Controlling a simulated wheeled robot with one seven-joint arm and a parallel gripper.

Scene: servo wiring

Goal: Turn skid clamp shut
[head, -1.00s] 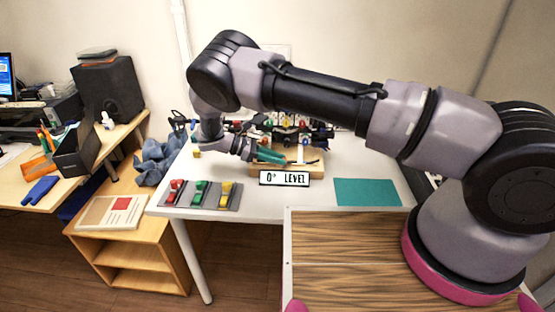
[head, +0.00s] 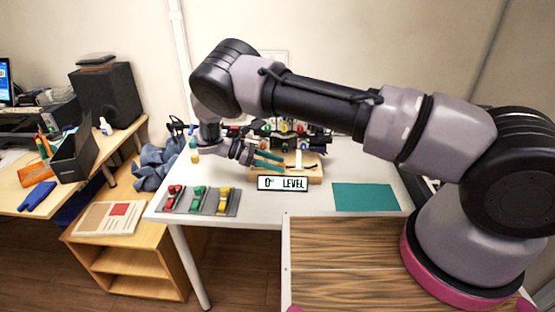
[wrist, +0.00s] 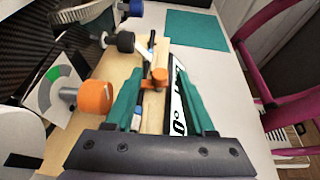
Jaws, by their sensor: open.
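My gripper (wrist: 160,88) is open, with its two green fingers apart and pointing along a wooden strip. Between the fingers is a small orange clamp piece (wrist: 158,78) with a metal lever (wrist: 150,48) beyond it. A gap shows between it and each finger, and I cannot tell whether either touches it. A larger orange knob (wrist: 95,97) stands left of the left finger. In the head view my gripper (head: 284,163) is low over the wooden base (head: 315,178), behind the level sign; the clamp is too small to make out there.
The "0° LEVEL" sign (head: 282,183) stands at the front of the base, close to the right finger in the wrist view. A grey tray with coloured clamps (head: 198,210) lies front left. A teal mat (head: 365,197) lies on clear white tabletop to the right.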

